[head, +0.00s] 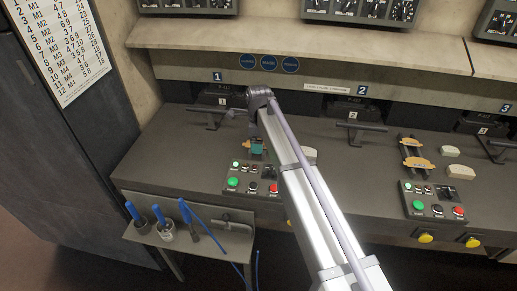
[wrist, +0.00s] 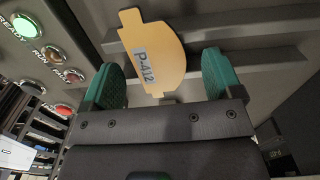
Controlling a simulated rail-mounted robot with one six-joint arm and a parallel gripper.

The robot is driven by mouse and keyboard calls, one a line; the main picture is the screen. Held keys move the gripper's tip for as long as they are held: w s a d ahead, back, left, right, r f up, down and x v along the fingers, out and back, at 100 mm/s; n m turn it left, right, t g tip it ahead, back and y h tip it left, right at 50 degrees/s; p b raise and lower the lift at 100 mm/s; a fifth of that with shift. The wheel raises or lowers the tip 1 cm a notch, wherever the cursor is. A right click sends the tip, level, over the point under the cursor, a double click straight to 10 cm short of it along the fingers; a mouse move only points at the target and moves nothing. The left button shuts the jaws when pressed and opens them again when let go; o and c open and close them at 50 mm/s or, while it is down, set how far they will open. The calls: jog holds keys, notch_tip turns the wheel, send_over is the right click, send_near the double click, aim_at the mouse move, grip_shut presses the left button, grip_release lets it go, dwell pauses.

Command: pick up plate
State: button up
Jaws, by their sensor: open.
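In the wrist view, the orange-yellow plate (wrist: 158,62) marked P-412 lies flat across dark rails. My gripper (wrist: 163,78) has its two green fingers apart, one on each side of the plate. The fingers are not closed on it, and I cannot tell how far above or level with it they are. In the head view, my gripper (head: 257,150) is small and partly hidden by my arm, over the first station. The plate there is mostly hidden behind the arm and gripper.
Control boxes with coloured buttons (head: 253,183) stand on the bench front, one close to my gripper. Another station with orange plates (head: 417,163) and pale blocks (head: 461,172) is at the right. Handles (head: 207,112) stand behind. A side shelf (head: 190,240) holds blue-handled tools.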

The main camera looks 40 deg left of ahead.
jog(key=shift+f, duration=0.1)
jog(key=c, duration=1.1)
